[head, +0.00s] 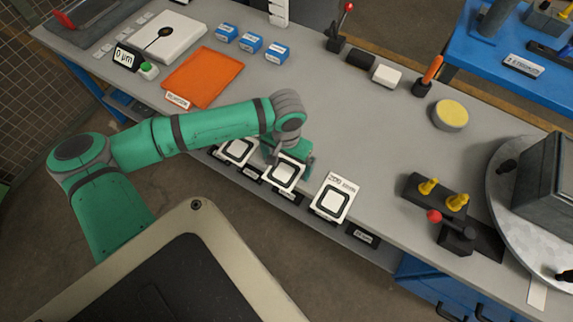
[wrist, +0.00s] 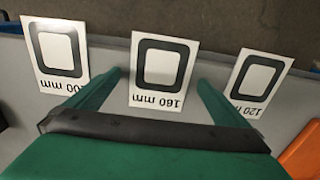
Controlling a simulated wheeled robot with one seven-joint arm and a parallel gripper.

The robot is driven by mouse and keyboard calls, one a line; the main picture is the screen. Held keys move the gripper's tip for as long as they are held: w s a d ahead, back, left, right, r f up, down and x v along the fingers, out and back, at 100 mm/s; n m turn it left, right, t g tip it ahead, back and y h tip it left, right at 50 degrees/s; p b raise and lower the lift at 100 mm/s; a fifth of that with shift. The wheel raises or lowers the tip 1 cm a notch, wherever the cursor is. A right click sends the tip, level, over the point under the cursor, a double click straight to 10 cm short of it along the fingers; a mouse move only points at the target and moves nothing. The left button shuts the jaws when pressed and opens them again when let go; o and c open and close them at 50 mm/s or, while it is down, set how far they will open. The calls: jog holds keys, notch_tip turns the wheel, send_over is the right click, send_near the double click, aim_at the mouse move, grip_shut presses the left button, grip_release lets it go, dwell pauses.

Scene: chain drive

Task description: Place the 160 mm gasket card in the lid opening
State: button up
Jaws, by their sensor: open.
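The 160 mm gasket card (wrist: 163,70) is white with a black rounded-square ring. It is the middle card of a row of 3 and also shows in the head view (head: 284,173), at the bench's front edge. My gripper (wrist: 160,84) is open and empty, with one green finger on each side of the card's label end. In the head view my gripper (head: 290,157) is over the rear of this card and partly hidden by my arm. I cannot make out the lid opening for certain; a grey box (head: 548,172) stands on a round plate at the right.
Similar cards lie on both sides: a 120 mm card (wrist: 257,78) and one whose label ends in 00 mm (wrist: 55,55). An orange mat (head: 203,77), a yellow-topped round part (head: 450,115) and a block with yellow knobs (head: 430,192) are on the bench. Its middle is clear.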

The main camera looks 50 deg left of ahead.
jog(key=shift+f, duration=0.2)
jog(key=c, duration=1.1)
jog(key=shift+c, duration=0.6)
jog(key=shift+r, duration=0.15)
